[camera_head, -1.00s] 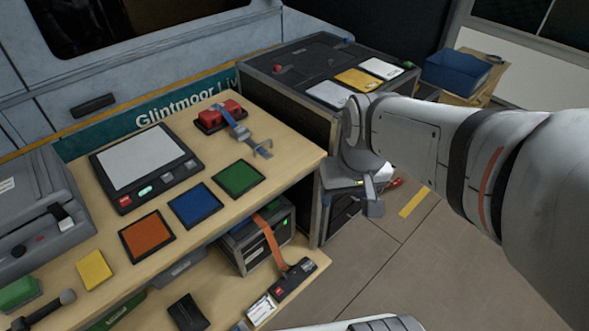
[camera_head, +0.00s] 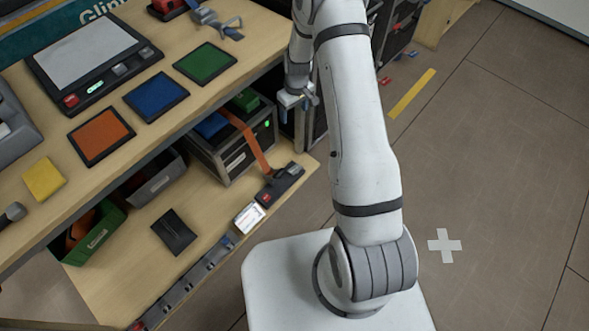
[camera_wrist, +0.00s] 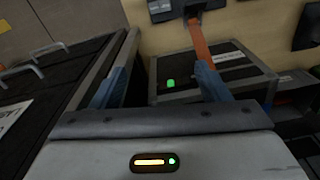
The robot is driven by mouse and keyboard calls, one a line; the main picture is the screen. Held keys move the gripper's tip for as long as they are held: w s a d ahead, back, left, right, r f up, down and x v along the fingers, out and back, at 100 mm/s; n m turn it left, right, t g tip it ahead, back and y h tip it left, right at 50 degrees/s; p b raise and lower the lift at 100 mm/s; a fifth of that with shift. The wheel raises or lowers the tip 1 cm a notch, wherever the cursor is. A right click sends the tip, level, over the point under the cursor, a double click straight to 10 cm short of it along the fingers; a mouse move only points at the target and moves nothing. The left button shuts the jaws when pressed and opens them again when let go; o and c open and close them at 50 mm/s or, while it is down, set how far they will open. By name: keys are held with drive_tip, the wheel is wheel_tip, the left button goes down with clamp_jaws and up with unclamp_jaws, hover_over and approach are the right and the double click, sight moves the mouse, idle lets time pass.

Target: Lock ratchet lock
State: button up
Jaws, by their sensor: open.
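A black ratchet lock (camera_head: 280,184) with a red button lies on the lower shelf at the end of an orange strap (camera_head: 256,148). The strap runs down over a dark case (camera_head: 232,155) with a green light. In the wrist view, the strap (camera_wrist: 198,38) and part of the dark lock (camera_wrist: 180,8) show at the top, beyond the case (camera_wrist: 225,77). My gripper (camera_head: 298,98) is open and empty, beside the shelf's right end and above the lock in the head picture. Its two blue-tipped fingers (camera_wrist: 160,80) stand apart. Whether the lock is shut cannot be told.
The upper bench holds orange (camera_head: 101,135), blue (camera_head: 156,96) and green (camera_head: 205,62) pads and a screen device (camera_head: 90,60). A green bin (camera_head: 98,235) and a white label box (camera_head: 249,217) sit below.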

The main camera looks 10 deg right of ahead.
sight(295, 169)
drive_tip(key=shift+n+g, duration=0.3)
drive_tip(key=shift+n, duration=0.6)
drive_tip(key=f+b, duration=0.2)
drive_tip(key=f, duration=0.9)
drive_tip(key=s+f+b, duration=0.1)
drive_tip(key=f+b, duration=0.1)
drive_tip(key=f, duration=0.9)
drive_tip(key=f+b, duration=0.2)
drive_tip(key=f, duration=0.9)
drive_tip(key=shift+s+f, duration=0.25)
drive_tip(key=shift+c, duration=0.3)
